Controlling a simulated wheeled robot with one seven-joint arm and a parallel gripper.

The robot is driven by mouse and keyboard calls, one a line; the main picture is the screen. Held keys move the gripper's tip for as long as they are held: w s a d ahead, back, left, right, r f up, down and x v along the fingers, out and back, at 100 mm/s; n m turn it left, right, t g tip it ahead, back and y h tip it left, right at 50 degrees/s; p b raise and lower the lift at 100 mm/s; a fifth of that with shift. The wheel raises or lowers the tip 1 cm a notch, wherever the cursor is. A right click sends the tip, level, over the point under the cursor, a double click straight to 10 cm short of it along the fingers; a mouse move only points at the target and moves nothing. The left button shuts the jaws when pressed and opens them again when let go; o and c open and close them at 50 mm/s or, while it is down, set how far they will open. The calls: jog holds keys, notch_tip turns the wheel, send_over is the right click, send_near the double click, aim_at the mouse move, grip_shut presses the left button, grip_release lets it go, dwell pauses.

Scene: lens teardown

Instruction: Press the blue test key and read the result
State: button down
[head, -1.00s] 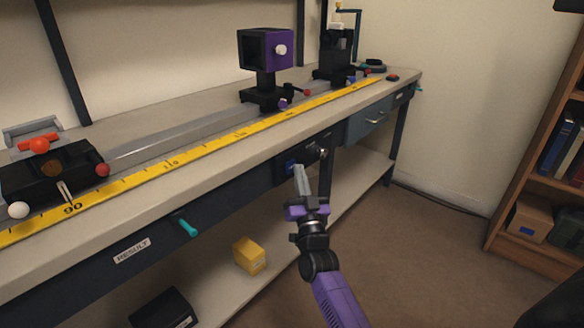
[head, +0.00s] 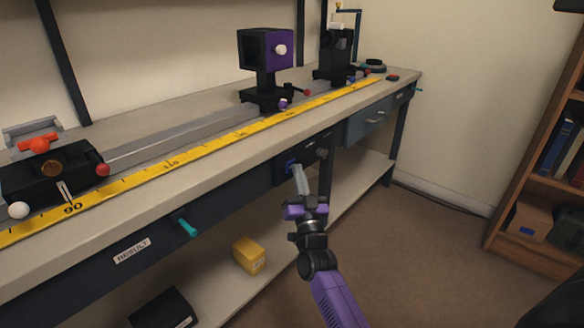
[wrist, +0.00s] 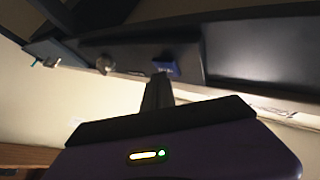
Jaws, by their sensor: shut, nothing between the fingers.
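The blue test key (head: 290,163) sits on a dark panel under the bench's front edge in the head view. In the wrist view the blue key (wrist: 166,68), with small unreadable lettering, lies just beyond the fingertips. My gripper (head: 297,169) is shut and empty, its fingers pointing up at the panel just below and right of the key. It also shows in the wrist view (wrist: 158,79). I cannot tell whether the tips touch the key. A label reading RESULT (head: 132,250) is on the dark bench front at the lower left, near a teal handle (head: 188,227).
A round knob (head: 322,153) sits right of the key. A yellow ruler (head: 200,152) and a rail with black and purple carriages run along the bench top. A yellow box (head: 249,255) stands on the lower shelf. Open floor lies to the right.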

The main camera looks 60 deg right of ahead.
jog(key=shift+s+a, duration=0.2)
jog(key=shift+s, duration=0.5)
jog(key=shift+s, duration=0.1)
jog(key=shift+s+a, duration=0.2)
jog(key=shift+s, duration=0.6)
jog(key=shift+s+a, duration=0.15)
jog(key=shift+s, duration=0.6)
jog(key=shift+s+a, duration=0.2)
jog(key=shift+s, duration=0.6)
jog(key=shift+w, duration=0.1)
jog(key=s+a+f+n+t+y, duration=0.1)
jog(key=s+a+f+n+y, duration=0.15)
jog(key=a, duration=0.55)
jog(key=s+a+f+n+t+y, duration=0.15)
jog(key=a+y, duration=0.25)
jog(key=a, duration=0.4)
jog(key=s+a+f+n+t+y, duration=0.1)
jog(key=a+n+y, duration=0.2)
jog(key=a, duration=0.5)
jog(key=s+a+f+n+g+y, duration=0.2)
jog(key=s+a+n+g+y, duration=0.5)
jog(key=s+a, duration=1)
notch_tip(320, 180, up, 28)
jog(key=w+m+t+y+p, duration=0.1)
jog(key=t+y+p, duration=0.1)
jog(key=p, duration=2.6)
jog(key=shift+a+r+t, duration=0.2)
jog(key=shift+r+t, duration=0.05)
jog(key=shift+t, duration=0.5)
